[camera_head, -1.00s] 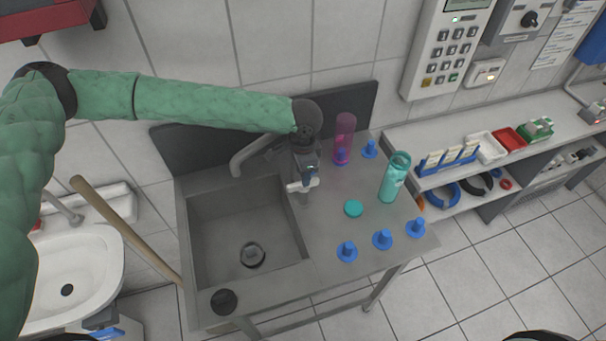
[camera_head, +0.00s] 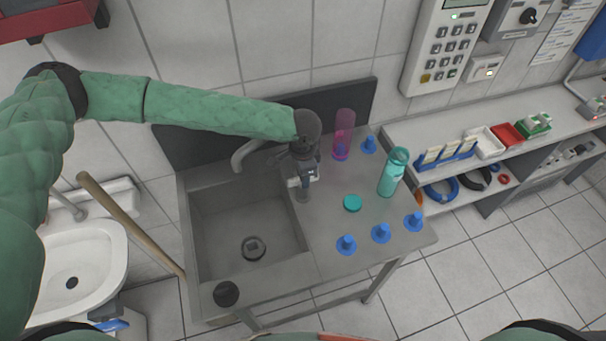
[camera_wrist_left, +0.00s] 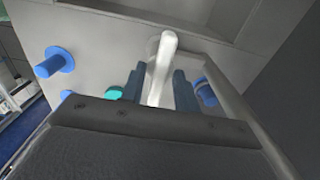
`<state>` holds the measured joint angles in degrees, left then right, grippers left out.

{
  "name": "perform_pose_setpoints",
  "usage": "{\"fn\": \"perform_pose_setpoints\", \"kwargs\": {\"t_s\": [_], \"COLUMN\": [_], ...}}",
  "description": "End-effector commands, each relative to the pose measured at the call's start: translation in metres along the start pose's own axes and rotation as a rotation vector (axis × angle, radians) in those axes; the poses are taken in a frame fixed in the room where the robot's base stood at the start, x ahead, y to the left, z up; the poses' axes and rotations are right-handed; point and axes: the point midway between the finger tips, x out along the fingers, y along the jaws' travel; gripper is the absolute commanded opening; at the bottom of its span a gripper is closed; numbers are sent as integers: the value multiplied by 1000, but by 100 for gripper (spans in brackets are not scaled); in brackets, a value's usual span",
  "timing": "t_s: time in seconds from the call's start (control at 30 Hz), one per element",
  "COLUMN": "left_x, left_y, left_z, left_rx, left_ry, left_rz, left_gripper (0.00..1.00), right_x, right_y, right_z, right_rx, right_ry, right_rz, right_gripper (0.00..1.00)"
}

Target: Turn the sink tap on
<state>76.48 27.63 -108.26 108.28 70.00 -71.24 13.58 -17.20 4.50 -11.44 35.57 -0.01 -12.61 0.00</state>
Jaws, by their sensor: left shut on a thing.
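The grey tap spout (camera_head: 243,157) curves out over the left of the steel sink basin (camera_head: 215,215). My left gripper (camera_head: 303,190) points down beside the basin's right edge, at the tap. In the left wrist view a pale, bent tap handle (camera_wrist_left: 165,55) stands between the two dark fingers of my left gripper (camera_wrist_left: 160,90), which is shut on it. In the head view the gripper and wrist hide the handle. No water shows at the spout. My right gripper is not in view.
A pink cylinder (camera_head: 344,130), a teal bottle (camera_head: 391,177), a teal disc (camera_head: 352,203) and several blue pegs (camera_head: 381,234) stand on the worktop right of the gripper. A dark backboard (camera_head: 345,103) rises behind. A wooden handle (camera_head: 125,222) leans at left.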

Motion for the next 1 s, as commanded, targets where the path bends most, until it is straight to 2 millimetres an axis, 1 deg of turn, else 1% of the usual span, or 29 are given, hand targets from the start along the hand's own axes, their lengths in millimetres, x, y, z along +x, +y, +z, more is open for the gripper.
{"fn": "perform_pose_setpoints", "kwargs": {"t_s": [0.27, 0.7, 1.0], "left_x": [0, 0, 0], "left_y": [0, -1, -1], "left_z": [0, 0, 0], "left_rx": [99, 419, 568], "left_ry": [1, 1, 1], "left_rz": [0, -2, -2], "left_gripper": [8, 8, 8], "right_x": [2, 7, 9], "right_y": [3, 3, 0], "right_z": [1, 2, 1], "right_rx": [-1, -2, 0], "right_ry": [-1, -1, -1], "right_rz": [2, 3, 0], "right_gripper": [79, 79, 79]}}
